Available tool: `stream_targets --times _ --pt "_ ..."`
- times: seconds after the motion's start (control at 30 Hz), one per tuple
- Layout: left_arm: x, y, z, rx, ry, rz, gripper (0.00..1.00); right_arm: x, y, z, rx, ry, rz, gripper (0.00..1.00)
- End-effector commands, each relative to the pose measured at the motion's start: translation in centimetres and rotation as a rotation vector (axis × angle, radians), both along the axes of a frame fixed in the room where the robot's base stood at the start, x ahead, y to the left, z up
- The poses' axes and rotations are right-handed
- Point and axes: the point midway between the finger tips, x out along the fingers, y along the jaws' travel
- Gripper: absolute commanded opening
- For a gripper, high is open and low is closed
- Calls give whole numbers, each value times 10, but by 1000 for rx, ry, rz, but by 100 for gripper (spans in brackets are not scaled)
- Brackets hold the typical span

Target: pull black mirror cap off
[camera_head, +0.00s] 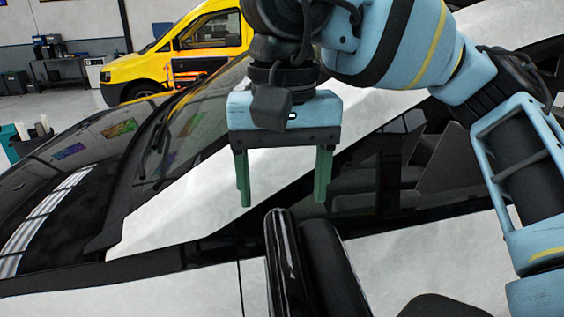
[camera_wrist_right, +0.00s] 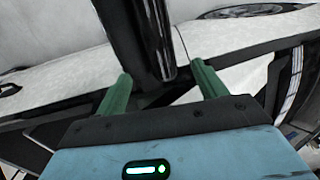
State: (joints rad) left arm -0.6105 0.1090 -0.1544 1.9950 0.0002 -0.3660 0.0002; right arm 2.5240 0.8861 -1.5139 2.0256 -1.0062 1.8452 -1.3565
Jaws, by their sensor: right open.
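The glossy black mirror cap (camera_head: 287,262) sits on the side mirror of a white and black car, at the bottom centre of the head view. The darker mirror body (camera_head: 332,270) is just to its right. My right gripper (camera_head: 284,200) is open and empty, its two green fingers pointing down just above the top of the mirror. In the right wrist view the black cap (camera_wrist_right: 146,40) shows between and beyond the open fingers (camera_wrist_right: 160,82). I see no contact between fingers and cap. My left gripper is not in view.
The car's white door (camera_head: 430,255) and dark side window (camera_head: 385,185) lie behind the mirror, and the windshield and black hood (camera_head: 60,215) are at left. A yellow van (camera_head: 180,50) stands in the background. A teal bin (camera_head: 12,145) is at the far left.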

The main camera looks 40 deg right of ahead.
Motion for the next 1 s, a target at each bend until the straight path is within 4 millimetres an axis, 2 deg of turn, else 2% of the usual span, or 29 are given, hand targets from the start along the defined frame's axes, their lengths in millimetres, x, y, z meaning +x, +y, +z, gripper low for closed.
stream_targets --times 0.2,0.4,0.77,1.0 --pt "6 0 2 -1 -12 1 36 -1 0 -32 -2 1 1 71" --pt "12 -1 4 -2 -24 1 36 0 0 -49 -1 1 1 71" --pt "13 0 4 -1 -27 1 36 0 0 -53 1 -1 1 71" --pt "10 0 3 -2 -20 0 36 0 0 -53 0 0 1 40"
